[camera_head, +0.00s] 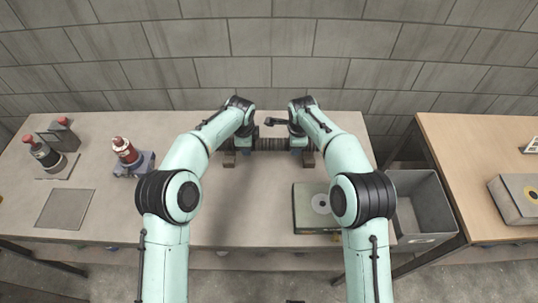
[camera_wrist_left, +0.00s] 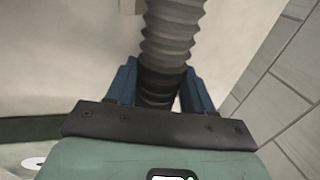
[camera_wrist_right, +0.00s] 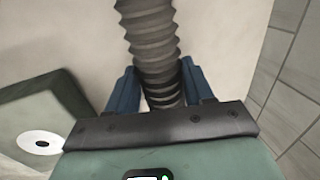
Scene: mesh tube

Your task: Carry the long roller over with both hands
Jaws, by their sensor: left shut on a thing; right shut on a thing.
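The long roller is a dark ribbed tube (camera_head: 270,144), lying left to right near the back of the grey table (camera_head: 262,205). My left gripper (camera_head: 241,141) is shut on its left part; in the left wrist view the blue fingers (camera_wrist_left: 160,82) sit on both sides of the ribbed tube (camera_wrist_left: 171,30). My right gripper (camera_head: 297,141) is shut on its right part; the right wrist view shows its fingers (camera_wrist_right: 158,85) around the tube (camera_wrist_right: 148,30). Dark brown supports (camera_head: 229,160) show by the roller's ends. Whether the roller touches them is unclear.
A green box with a white disc (camera_head: 304,220) lies at the table's right front. A grey bin (camera_head: 425,205) stands between this table and a wooden table (camera_head: 480,150). Red-topped devices (camera_head: 124,150) and a flat square plate (camera_head: 65,208) are at left. A block wall is behind.

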